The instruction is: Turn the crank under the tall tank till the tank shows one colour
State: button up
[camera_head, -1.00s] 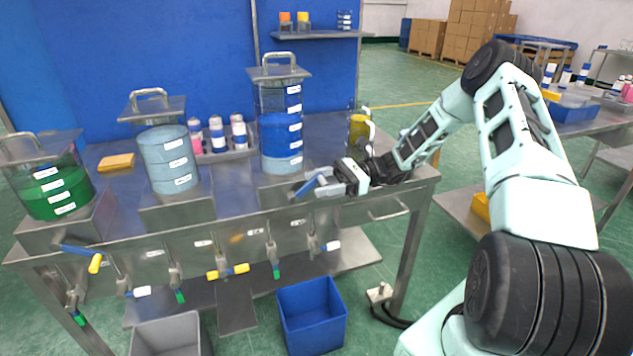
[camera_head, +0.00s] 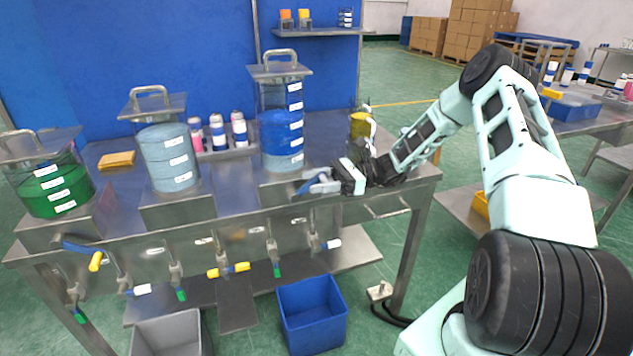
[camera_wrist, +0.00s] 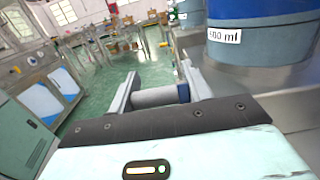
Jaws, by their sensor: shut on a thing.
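The tall tank (camera_head: 282,132) is a clear cylinder with a lid and white labels, standing on a metal block. Its liquid shows two layers: deep blue above and pale grey-blue at the bottom. In the wrist view the tank (camera_wrist: 262,78) also shows dark blue over grey-blue. The crank (camera_head: 309,184), with a blue arm, is at the front of the block under the tank. My gripper (camera_head: 321,184) is shut on the crank's pale cylindrical grip (camera_wrist: 155,97), which lies between the two fingers with a blue part at its right end. My fingers partly hide the crank in the head view.
A grey-blue tank (camera_head: 168,158) and a green tank (camera_head: 57,190) stand to the left. Several valves with coloured handles hang along the table front. A yellow jug (camera_head: 360,127) stands behind my gripper. A blue bin (camera_head: 312,315) and a grey bin (camera_head: 168,335) are below.

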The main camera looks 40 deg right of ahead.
jog(key=shift+s+d+f+y+b, duration=0.25)
jog(key=shift+f+y, duration=0.2)
jog(key=shift+f, duration=0.15)
jog(key=shift+s+d+f+y+b, duration=0.15)
jog(key=shift+s+d+f+y, duration=0.1)
jog(key=shift+f+y, duration=0.3)
jog(key=shift+s+d+f+y+b, duration=0.15)
jog(key=shift+d+f+y+b, duration=0.2)
jog(key=shift+f, duration=0.4)
jog(key=o, duration=1)
jog(key=shift+c, duration=0.2)
jog(key=shift+o, duration=1.1)
jog(key=shift+s, duration=0.1)
jog(key=shift+w+r, duration=0.2)
jog(key=shift+r, duration=0.05)
jog(key=shift+r, duration=0.1)
